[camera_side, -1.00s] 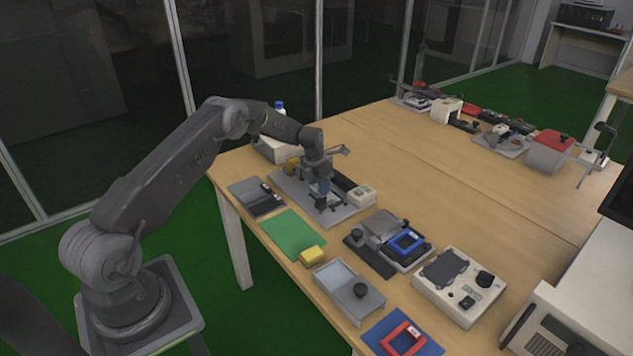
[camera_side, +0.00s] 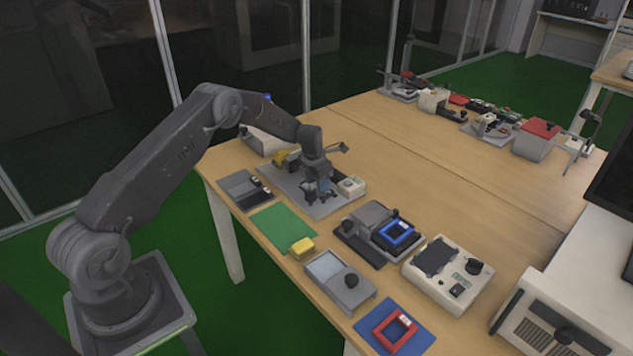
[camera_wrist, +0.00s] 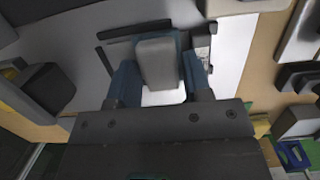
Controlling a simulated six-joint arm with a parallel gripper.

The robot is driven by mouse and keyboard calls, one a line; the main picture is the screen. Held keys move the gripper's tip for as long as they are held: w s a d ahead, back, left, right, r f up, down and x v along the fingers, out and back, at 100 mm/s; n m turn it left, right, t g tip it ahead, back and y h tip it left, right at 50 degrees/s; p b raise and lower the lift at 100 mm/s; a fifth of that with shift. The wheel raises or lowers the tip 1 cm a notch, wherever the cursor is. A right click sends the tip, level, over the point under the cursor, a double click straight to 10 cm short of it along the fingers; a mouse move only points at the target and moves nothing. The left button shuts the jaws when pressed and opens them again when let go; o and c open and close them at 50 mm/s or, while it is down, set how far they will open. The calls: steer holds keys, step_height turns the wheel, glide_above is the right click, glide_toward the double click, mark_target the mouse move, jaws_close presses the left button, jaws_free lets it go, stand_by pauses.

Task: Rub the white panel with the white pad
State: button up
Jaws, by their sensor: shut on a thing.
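My gripper (camera_wrist: 160,85) is shut on the white pad (camera_wrist: 158,62), which shows between its two blue fingers in the wrist view. The white panel (camera_wrist: 160,98) lies under the pad and shows just below it; the pad covers much of it. Whether the pad touches the panel I cannot tell. In the side view my gripper (camera_side: 318,188) is low over a grey base plate (camera_side: 325,208) on the table. The pad and panel are mostly hidden there by the gripper.
A white box (camera_side: 350,187) stands on the plate right of my gripper. A yellow block (camera_side: 302,247) sits by a green mat (camera_side: 282,228). A device with a blue frame (camera_side: 397,233) and a red frame (camera_side: 395,331) are nearer the front.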

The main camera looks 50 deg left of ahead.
mark_target(304, 181)
steer(key=shift+s+a+f, duration=0.1)
steer(key=shift+a+f, duration=0.15)
steer(key=shift+a, duration=0.4)
steer(key=shift+s+a+f, duration=0.1)
steer(key=shift+a+f, duration=0.1)
steer(key=shift+a, duration=0.4)
steer(key=shift+a+r, duration=0.1)
steer(key=shift+a, duration=1.8)
steer(key=shift+r, duration=0.1)
steer(key=shift+w+d+r, duration=0.1)
steer(key=shift+r, duration=1.45)
steer(key=shift+w+r, duration=0.1)
steer(key=shift+r, duration=1.45)
step_height(304, 181, up, 3)
